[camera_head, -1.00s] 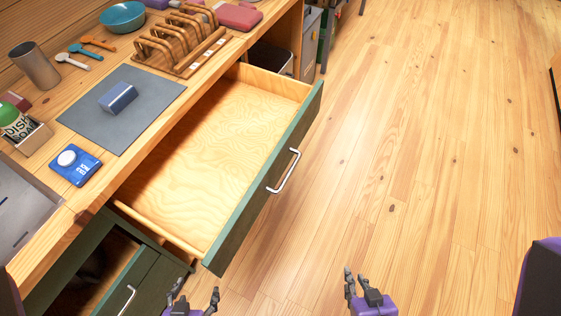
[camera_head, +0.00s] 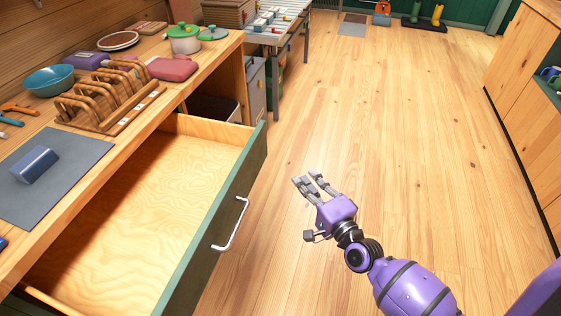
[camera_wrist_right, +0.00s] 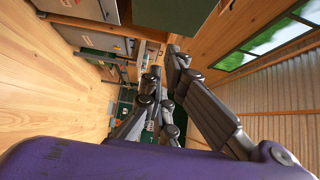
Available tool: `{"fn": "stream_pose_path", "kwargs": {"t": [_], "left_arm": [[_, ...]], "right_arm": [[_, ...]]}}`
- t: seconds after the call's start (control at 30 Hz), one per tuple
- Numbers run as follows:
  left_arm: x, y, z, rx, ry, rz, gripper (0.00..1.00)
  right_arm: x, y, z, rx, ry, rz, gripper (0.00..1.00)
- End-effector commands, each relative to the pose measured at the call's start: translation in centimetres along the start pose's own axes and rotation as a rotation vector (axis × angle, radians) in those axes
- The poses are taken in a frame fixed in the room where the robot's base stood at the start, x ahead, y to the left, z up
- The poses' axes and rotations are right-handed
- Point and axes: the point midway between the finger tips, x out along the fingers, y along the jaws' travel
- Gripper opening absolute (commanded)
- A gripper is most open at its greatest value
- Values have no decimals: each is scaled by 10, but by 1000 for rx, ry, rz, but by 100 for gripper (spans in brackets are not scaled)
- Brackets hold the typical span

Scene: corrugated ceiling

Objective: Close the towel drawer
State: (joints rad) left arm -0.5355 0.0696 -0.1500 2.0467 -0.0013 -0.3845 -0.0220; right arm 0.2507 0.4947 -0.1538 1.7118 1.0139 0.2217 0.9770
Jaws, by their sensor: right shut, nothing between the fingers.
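The open drawer (camera_head: 135,225) juts out from the wooden counter in the head view. It has a plain wood inside, which looks empty where it shows, and a dark green front (camera_head: 222,205) with a silver bar handle (camera_head: 231,224). My right gripper (camera_head: 310,183) is to the right of the drawer front, apart from it, above the floor. Its fingers are shut with nothing between them and point to the upper left. In the right wrist view the same fingers (camera_wrist_right: 165,100) fill the middle. My left gripper is out of view.
A metal-topped table (camera_head: 280,22) stands beyond. Wooden cabinets (camera_head: 525,75) line the right side. The floor between is clear.

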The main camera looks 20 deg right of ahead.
Motion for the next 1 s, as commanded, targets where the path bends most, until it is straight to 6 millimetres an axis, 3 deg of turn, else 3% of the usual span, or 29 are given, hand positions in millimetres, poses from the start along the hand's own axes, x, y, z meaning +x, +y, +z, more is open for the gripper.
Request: {"fn": "stream_pose_path", "kwargs": {"t": [0.17, 0.6, 0.8, 1.0], "left_arm": [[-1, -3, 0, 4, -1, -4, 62], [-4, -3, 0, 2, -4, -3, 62], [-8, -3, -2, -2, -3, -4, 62], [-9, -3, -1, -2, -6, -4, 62]], "right_arm": [[19, -1, 1, 10, -1, -2, 0], [106, 0, 8, 8, -3, 2, 0], [123, -1, 24, 5, -2, 1, 0], [127, 0, 30, 5, -2, 2, 0]]}}
